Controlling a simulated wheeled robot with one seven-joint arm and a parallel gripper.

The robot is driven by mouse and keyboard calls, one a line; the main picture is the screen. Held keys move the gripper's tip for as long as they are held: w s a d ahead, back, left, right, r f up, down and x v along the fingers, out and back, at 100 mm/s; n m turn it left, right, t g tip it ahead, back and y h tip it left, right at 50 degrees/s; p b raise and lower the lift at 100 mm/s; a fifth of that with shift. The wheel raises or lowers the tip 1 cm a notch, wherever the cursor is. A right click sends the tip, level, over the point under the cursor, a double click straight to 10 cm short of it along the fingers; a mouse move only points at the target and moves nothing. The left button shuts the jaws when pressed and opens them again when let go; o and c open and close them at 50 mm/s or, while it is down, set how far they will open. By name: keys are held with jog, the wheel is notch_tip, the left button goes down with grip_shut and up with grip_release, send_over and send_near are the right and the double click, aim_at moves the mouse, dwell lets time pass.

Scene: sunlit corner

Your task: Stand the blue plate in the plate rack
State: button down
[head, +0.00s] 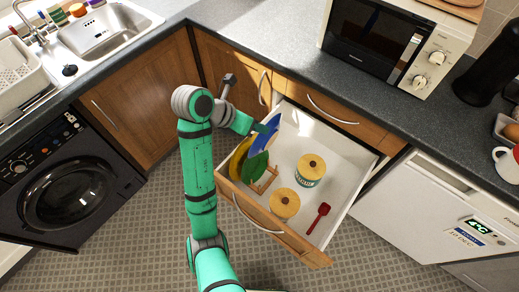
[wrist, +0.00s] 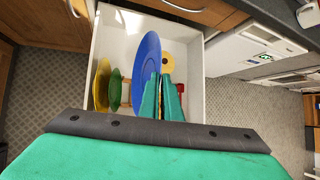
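The blue plate (head: 268,138) is on edge over the left part of the open drawer, with my gripper (head: 266,127) at its upper rim. In the wrist view the fingers of my gripper (wrist: 162,78) are close together at the right rim of the blue plate (wrist: 146,52), pinching it. The wooden plate rack (head: 266,181) stands in the drawer, mostly hidden behind plates. A green plate (head: 257,168) and a yellow plate (head: 238,160) stand upright there, left of the blue plate. Whether the blue plate touches the rack is hidden.
The white drawer (head: 341,157) is pulled out below the grey counter. Two cork-lidded canisters (head: 311,168) (head: 284,204) and a red scoop (head: 319,218) are in its right and front parts. A microwave (head: 385,38) stands on the counter above.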

aim_at(261, 138)
jog(key=f, duration=0.6)
jog(key=shift+w+d+f, duration=0.1)
jog(key=shift+d+f, duration=0.05)
jog(key=shift+d, duration=0.05)
notch_tip(261, 138, down, 7)
jog(key=shift+a+f, duration=0.15)
jog(key=shift+f, duration=0.6)
notch_tip(261, 138, down, 14)
jog(key=shift+r, duration=0.25)
dwell(0.6)
jog(key=c, duration=1.9)
grip_release()
jog(key=v, duration=1)
jog(key=shift+a+r, duration=0.25)
jog(key=shift+r, duration=0.05)
